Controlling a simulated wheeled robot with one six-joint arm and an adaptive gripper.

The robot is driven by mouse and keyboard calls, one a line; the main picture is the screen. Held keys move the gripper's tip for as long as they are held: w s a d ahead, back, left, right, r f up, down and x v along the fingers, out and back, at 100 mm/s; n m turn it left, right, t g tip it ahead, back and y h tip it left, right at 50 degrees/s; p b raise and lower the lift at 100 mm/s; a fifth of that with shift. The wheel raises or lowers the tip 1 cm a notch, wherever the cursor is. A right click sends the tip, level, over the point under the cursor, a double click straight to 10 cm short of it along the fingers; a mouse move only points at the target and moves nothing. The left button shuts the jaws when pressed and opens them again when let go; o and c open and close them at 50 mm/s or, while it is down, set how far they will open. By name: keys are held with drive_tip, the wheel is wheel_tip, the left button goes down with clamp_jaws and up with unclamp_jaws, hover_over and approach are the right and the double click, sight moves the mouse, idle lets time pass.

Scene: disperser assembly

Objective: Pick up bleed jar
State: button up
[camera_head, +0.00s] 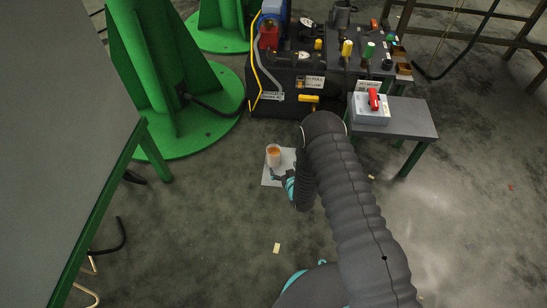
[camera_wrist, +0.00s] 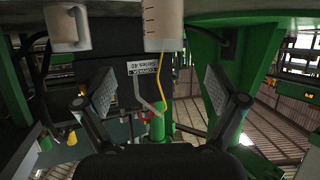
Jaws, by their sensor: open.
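In the wrist view a pale jar with dark graduation marks (camera_wrist: 163,25), which looks like the same jar, is cut off by the top edge. My gripper (camera_wrist: 161,90) is open, its two pads wide apart with nothing between them. The jar appears above the gap between the pads in that picture, apart from them. In the head view my gripper (camera_head: 281,181) is mostly hidden by my arm, close to the jar.
A dark machine (camera_head: 285,85) with coloured handles stands behind the jar. A low table (camera_head: 410,120) with a grey box and red switch (camera_head: 373,101) is at right. A green column base (camera_head: 200,135) is at left. A pale mug-like vessel (camera_wrist: 67,28) shows in the wrist view.

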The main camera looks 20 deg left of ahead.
drive_tip(key=b, duration=0.1)
approach(272, 152)
drive_tip(key=x, duration=0.6)
drive_tip(key=shift+w+a, duration=0.3)
drive_tip(key=c, duration=1.3)
